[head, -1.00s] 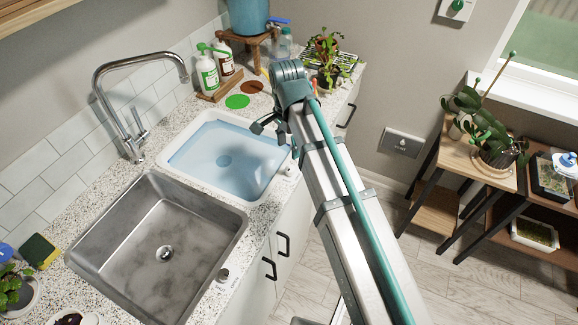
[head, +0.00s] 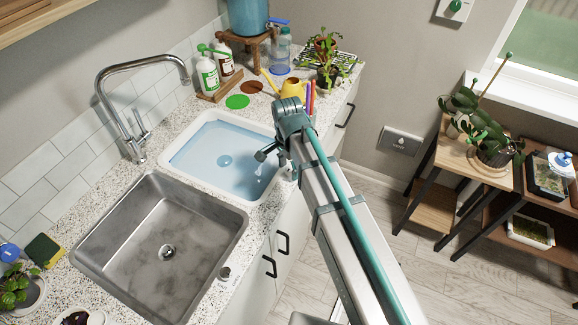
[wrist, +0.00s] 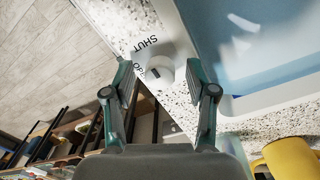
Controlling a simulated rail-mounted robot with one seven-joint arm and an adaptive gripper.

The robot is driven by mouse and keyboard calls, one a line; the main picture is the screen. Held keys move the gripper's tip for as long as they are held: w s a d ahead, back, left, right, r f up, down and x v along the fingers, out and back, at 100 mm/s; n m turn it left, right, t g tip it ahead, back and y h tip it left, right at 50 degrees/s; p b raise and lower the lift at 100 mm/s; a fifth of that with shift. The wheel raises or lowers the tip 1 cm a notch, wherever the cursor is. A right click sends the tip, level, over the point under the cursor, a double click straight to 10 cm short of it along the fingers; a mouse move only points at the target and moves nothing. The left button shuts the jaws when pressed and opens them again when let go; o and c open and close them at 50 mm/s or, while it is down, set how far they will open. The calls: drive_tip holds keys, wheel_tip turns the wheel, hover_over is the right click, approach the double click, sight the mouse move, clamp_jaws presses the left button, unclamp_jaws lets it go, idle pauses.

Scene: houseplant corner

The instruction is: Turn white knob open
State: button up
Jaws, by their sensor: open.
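The white knob (wrist: 161,70) shows in the wrist view on the speckled countertop beside the water-filled basin. A dark mark is on it. The printed word SHUT is next to it, and a second word beginning "OP" is partly covered. My gripper (wrist: 160,82) is open, with one finger on each side of the knob in the picture. I see no clear contact, and the remaining gap is hard to judge. In the head view my gripper (head: 268,153) is over the basin's right edge, and my arm largely hides the knob.
The white-rimmed basin (head: 184,170) holds blue water. A steel sink (head: 150,245) with a small grey knob (head: 223,273) is nearer. A yellow watering can (head: 292,88) stands behind my gripper; it also shows in the wrist view (wrist: 290,158). A tall faucet (head: 130,120) rises at left.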

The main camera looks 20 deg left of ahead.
clamp_jaws()
drive_tip(key=shift+n, duration=0.3)
drive_tip(key=n, duration=1.3)
drive_tip(key=shift+d, duration=0.1)
drive_tip(key=shift+n+t, duration=0.3)
drive_tip(key=shift+n, duration=1.9)
